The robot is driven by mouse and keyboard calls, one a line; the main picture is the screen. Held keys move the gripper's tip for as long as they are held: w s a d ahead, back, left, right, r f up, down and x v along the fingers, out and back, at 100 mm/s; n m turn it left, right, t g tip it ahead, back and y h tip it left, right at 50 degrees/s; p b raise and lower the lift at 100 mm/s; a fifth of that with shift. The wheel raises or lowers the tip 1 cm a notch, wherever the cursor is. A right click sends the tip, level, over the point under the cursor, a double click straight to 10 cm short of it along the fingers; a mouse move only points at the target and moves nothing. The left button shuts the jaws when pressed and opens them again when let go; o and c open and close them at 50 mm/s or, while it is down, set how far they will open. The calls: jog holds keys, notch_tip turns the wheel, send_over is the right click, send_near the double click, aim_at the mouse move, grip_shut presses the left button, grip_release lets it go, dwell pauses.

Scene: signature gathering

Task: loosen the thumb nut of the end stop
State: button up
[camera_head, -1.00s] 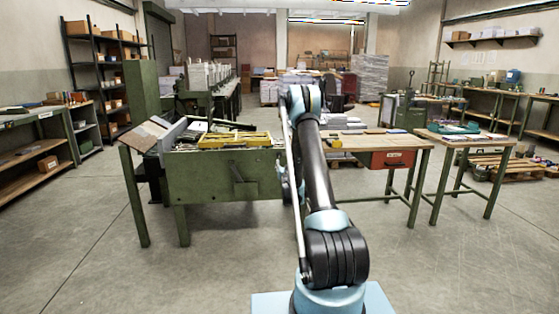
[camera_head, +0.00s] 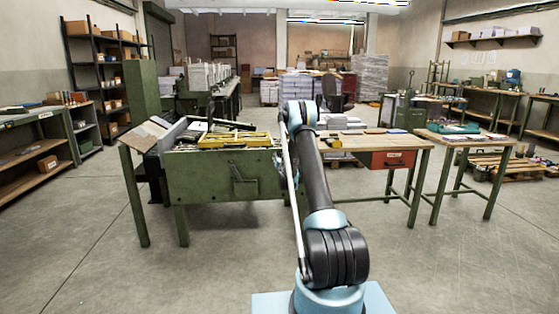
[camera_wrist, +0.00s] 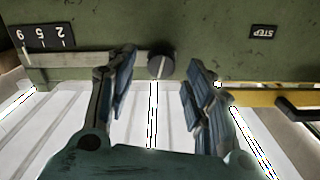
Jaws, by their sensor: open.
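A dark round knob, which looks like the thumb nut (camera_wrist: 161,67), shows in the wrist view at the end of a grey bar (camera_wrist: 85,61) along the green machine's edge. My gripper (camera_wrist: 162,82) is open, with one blue-padded finger on each side of the knob in the picture. No contact with the knob shows, and I cannot tell how far it is in depth. In the head view my arm covers the gripper and the knob; the green machine (camera_head: 222,180) stands left of the arm.
A number scale (camera_wrist: 43,35) and a STEP label (camera_wrist: 263,32) mark the green panel. Pale slats lie below the fingers, and a yellow bar (camera_wrist: 255,97) runs at the right. A wooden table (camera_head: 360,143) with a red drawer (camera_head: 393,159) adjoins the machine.

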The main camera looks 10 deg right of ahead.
jog(key=shift+w, duration=1.4)
jog(key=c, duration=1.1)
jog(key=shift+d+n, duration=0.1)
jog(key=shift+n, duration=1.3)
jog(key=o, duration=1.1)
jog(key=s, duration=1.2)
